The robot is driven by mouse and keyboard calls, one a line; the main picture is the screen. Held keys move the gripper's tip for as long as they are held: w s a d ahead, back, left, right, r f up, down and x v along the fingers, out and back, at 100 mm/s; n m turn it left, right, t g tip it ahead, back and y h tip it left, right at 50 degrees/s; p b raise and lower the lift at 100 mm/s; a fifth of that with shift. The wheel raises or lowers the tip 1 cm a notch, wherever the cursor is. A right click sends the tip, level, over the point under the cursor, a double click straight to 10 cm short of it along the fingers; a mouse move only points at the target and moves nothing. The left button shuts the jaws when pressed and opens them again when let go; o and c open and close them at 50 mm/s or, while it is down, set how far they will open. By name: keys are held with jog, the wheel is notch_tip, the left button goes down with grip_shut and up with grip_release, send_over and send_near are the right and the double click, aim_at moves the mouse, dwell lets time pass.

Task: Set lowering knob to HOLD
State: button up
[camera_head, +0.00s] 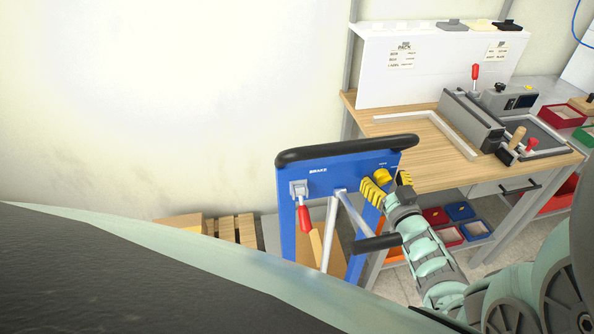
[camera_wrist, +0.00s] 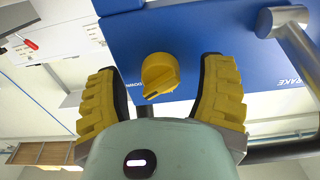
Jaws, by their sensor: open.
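The yellow lowering knob (camera_head: 382,175) sits on the blue upright panel (camera_head: 345,180) of a cart with a black top handle. In the wrist view the knob (camera_wrist: 159,73) shows a raised grip bar with a dark pointer mark, tilted in the picture. Part of a white label, seemingly "DOWN", shows beside it; the HOLD mark is not readable. My gripper (camera_head: 387,186) is open, its yellow ribbed fingers at the panel near the knob. In the wrist view the fingers lie on either side of the knob, with gaps on both sides. I cannot tell the remaining depth.
A brake lever with a red handle (camera_head: 304,216) is on the panel's left. The black handle (camera_head: 345,149) runs along the top. A wooden workbench (camera_head: 430,155) with a sealing device stands behind to the right. Red and blue bins (camera_head: 460,211) are below it.

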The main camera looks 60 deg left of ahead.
jog(key=shift+o, duration=0.4)
jog(key=shift+a, duration=0.15)
grip_shut()
jog(key=shift+f+n+b, duration=0.1)
jog(key=shift+n+b, duration=0.25)
jog(key=shift+n, duration=0.05)
jog(key=shift+f+n+b, duration=0.1)
jog(key=shift+n+b, duration=0.4)
jog(key=shift+n, duration=0.1)
jog(key=n+b, duration=0.3)
jog(key=n, duration=0.1)
jog(key=shift+f+n, duration=0.1)
jog(key=shift+n, duration=0.2)
jog(key=n+b, duration=0.4)
jog(key=n, duration=0.1)
jog(key=shift+r+b, duration=0.2)
jog(key=shift+b, duration=0.1)
jog(key=shift+n, duration=0.4)
